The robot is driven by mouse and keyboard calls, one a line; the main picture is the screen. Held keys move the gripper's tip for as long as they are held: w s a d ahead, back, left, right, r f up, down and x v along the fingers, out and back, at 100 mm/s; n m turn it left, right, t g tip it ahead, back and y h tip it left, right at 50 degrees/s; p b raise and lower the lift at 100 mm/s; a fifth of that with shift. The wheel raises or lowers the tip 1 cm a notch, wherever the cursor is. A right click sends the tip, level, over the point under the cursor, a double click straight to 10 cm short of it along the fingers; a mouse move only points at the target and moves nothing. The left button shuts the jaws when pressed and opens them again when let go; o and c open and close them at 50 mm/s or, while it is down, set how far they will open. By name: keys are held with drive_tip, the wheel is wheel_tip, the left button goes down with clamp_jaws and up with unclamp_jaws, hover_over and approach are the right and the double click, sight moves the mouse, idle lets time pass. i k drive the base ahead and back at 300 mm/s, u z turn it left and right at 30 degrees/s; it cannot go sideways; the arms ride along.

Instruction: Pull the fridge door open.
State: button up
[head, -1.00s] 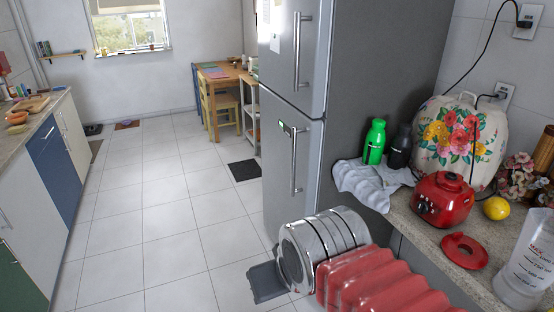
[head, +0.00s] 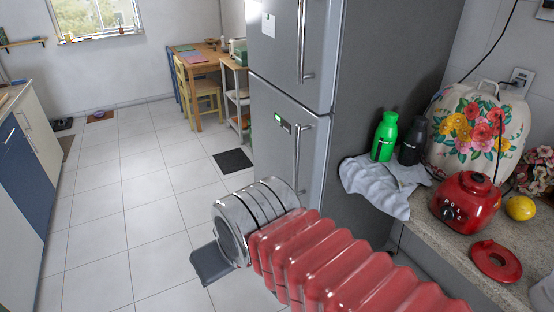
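The grey fridge (head: 385,70) stands at centre with its doors shut. The upper door (head: 274,60) has a vertical bar handle (head: 304,45). The lower door (head: 272,150) has a small green-lit panel and its own bar handle (head: 298,150), whose lower end is close to or behind my arm in the picture. My gripper (head: 212,264) shows only as a dark grey piece beyond the silver wrist, over the floor left of the fridge front. It appears apart from both handles. Its fingers are mostly hidden by the wrist, so its opening does not show.
The counter (head: 440,225) at right holds a cloth (head: 375,182), green bottle (head: 385,138), dark bottle (head: 413,142), red blender base (head: 467,200) and lemon (head: 519,208). A table (head: 205,62) and yellow chair (head: 197,97) stand at the back.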

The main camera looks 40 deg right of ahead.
sight(290, 140)
drive_tip(key=u, duration=0.25)
drive_tip(key=i, duration=1.25)
drive_tip(key=u, duration=0.2)
